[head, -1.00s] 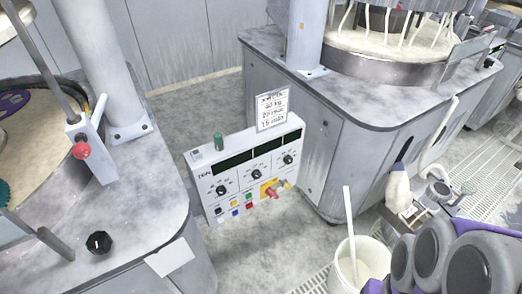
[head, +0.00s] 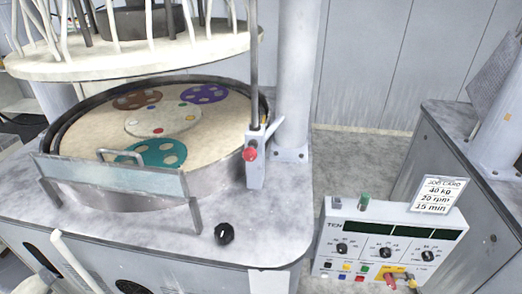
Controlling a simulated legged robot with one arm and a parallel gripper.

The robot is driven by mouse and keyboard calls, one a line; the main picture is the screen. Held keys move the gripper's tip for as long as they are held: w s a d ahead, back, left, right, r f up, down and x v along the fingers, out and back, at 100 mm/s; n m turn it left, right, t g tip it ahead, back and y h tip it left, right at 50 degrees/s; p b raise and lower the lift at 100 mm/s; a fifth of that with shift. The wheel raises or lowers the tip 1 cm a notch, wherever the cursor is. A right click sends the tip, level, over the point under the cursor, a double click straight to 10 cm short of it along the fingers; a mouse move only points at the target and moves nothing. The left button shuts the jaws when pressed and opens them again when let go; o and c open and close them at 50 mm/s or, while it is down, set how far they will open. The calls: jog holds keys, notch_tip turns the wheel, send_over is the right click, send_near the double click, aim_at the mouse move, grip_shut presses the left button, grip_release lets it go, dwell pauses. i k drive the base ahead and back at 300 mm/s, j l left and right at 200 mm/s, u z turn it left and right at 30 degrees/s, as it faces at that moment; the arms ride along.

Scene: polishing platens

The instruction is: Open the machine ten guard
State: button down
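The guard (head: 112,180) is a pale, see-through panel at the front left of the round polishing platen's dark rim. A grey bar handle (head: 122,153) stands at its top edge, and metal posts hold its ends. It is raised across the front of the platen; I cannot tell whether it counts as open or shut. A control box labelled TEN (head: 390,243) stands to the right of this machine. A red-knobbed lever (head: 250,154) is at the platen's right side.
The platen (head: 225,118) holds purple, brown and teal carrier discs under a raised plate with hanging tubes (head: 140,55). A black knob (head: 224,233) sits on the machine top. Another machine (head: 445,165) stands at right. Bare floor (head: 365,165) lies between them.

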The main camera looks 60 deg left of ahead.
aim_at(141, 166)
jog(key=u, duration=2.95)
